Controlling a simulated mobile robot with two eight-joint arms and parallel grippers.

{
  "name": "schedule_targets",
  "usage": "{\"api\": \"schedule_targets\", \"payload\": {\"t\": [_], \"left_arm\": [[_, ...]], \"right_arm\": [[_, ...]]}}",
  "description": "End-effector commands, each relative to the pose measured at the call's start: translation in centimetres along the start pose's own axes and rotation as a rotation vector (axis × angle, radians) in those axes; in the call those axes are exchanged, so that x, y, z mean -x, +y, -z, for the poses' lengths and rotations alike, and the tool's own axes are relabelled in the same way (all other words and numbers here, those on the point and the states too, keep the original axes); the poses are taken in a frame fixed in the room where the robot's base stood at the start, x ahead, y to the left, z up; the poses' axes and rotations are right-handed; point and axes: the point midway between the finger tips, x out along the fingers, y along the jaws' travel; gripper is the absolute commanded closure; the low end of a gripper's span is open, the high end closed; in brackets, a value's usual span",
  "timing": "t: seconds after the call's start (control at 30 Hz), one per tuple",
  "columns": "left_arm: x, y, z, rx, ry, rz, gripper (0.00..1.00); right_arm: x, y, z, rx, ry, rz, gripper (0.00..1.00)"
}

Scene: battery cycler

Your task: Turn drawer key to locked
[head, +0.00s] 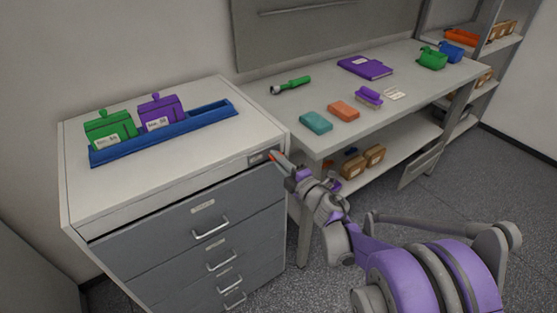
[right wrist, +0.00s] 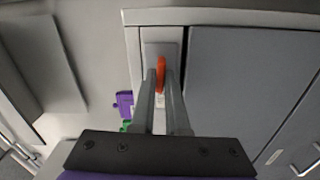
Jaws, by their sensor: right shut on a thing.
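The drawer key is a small orange-red piece (right wrist: 160,73) on a light lock plate (right wrist: 152,50) at the cabinet's top corner. In the head view the key (head: 271,155) shows at the cabinet's front right corner, beside the top drawer. My right gripper (right wrist: 163,88) is shut on the key, with a finger on each side of it. In the head view my right gripper (head: 279,163) reaches the lock from the right. The key's long side runs nearly upright in the right wrist view; the lock's markings are too small to read. My left gripper is not in view.
The grey drawer cabinet (head: 88,215) has several closed drawers. A blue tray (head: 215,122) with green and purple labelled boxes is on top. A workbench (head: 410,85) with a green tool (head: 290,85), coloured blocks and a purple binder (head: 365,67) stands to the right.

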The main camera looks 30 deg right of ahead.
Motion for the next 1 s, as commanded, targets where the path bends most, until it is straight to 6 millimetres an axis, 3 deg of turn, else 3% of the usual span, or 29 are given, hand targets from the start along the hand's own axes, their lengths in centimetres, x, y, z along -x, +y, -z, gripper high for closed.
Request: {"api": "schedule_targets", "payload": {"t": [0.3,0.8,0.83,0.97,1.0], "left_arm": [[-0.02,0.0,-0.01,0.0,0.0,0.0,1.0],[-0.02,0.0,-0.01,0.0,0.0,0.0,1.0],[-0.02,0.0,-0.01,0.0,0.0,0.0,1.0],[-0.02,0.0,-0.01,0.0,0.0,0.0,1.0],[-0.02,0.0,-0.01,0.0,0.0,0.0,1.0]], "right_arm": [[0.03,-0.08,0.02,0.101,0.0,0.0,1.0],[0.03,-0.09,0.02,0.116,0.0,0.001,1.0],[0.03,-0.1,0.02,0.116,0.0,0.001,0.82],[0.02,-0.08,0.02,0.115,0.0,0.001,0.59],[0.02,-0.08,0.01,0.115,0.0,0.001,0.57]]}}
